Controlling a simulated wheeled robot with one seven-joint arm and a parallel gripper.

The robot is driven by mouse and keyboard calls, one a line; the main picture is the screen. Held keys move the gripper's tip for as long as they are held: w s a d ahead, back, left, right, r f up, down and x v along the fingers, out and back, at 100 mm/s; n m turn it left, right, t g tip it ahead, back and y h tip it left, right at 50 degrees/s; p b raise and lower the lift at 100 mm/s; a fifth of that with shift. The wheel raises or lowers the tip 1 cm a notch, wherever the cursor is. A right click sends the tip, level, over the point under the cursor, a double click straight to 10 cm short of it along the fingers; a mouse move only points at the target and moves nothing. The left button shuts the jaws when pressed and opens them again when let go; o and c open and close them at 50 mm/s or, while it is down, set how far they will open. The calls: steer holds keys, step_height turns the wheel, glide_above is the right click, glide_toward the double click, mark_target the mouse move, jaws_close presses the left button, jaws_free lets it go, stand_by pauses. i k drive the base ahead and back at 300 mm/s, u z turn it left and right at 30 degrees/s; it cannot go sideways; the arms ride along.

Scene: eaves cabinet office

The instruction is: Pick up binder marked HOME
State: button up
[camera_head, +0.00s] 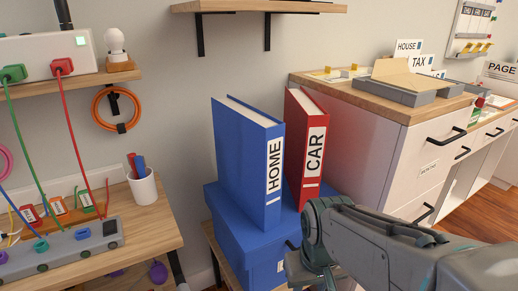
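The blue binder marked HOME (249,160) stands upright on a blue box (240,232), its labelled spine facing front right. A red binder marked CAR (306,148) stands just to its right, with a narrow gap showing between them. My gripper (308,270) is at the bottom centre, in front of the blue box and below the binders' lower edges. It appears apart from the HOME binder. My own wrist and the picture's lower edge hide part of the gripper, so its finger opening is unclear.
A white cabinet (377,152) with a wooden top stands close on the right. A wooden desk (140,222) with a white pen cup (144,187) is on the left. A bracketed wall shelf (258,7) hangs above the binders, with clear space between.

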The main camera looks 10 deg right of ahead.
mark_target(249, 141)
steer(key=z, duration=1.9)
steer(key=k, duration=0.9)
steer(key=u, duration=1.5)
steer(key=i, duration=0.5)
steer(key=z, duration=0.1)
